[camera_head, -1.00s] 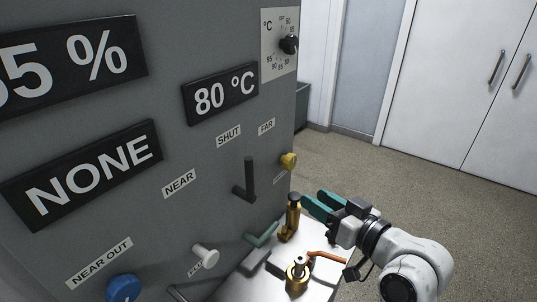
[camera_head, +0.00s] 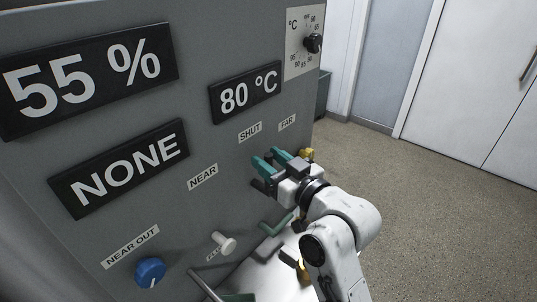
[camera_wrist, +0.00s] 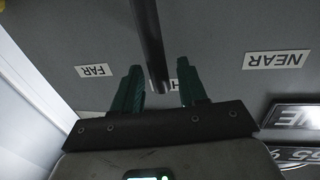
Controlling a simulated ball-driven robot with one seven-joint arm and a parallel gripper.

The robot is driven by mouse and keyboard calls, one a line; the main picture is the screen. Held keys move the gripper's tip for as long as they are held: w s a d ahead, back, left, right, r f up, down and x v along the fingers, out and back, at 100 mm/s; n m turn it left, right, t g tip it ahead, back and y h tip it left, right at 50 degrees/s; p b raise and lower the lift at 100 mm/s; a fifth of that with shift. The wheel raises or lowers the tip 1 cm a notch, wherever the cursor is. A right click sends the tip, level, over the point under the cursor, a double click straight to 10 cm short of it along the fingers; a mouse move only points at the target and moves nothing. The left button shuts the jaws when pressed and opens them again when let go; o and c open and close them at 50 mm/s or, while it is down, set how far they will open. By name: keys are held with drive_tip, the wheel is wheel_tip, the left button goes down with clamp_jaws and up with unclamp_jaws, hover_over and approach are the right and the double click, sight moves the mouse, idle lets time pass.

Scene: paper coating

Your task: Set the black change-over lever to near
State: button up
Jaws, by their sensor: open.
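The black change-over lever (camera_wrist: 148,40) is a dark bar in the wrist view. Its end lies between my two teal fingers and covers part of the SHUT label. In the head view my gripper (camera_head: 270,160) hides most of the lever, in front of the panel below the SHUT label (camera_head: 250,132). My gripper also shows in the wrist view (camera_wrist: 160,78), open, with a finger on each side of the lever and a gap to each. Whether the fingers reach past it in depth is hard to tell. The NEAR label (camera_head: 203,177) is left of the gripper in the head view.
The FAR label (camera_head: 287,122) is right of SHUT. A display (camera_head: 120,170) reads NONE. A white knob (camera_head: 223,243) and a blue knob (camera_head: 150,271) stick out low on the panel. A white worktop (camera_head: 262,275) is under my arm. Floor is clear at right.

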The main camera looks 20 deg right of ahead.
drive_tip(key=shift+w+a, duration=0.1)
drive_tip(key=shift+w, duration=0.3)
clamp_jaws()
idle(0.4)
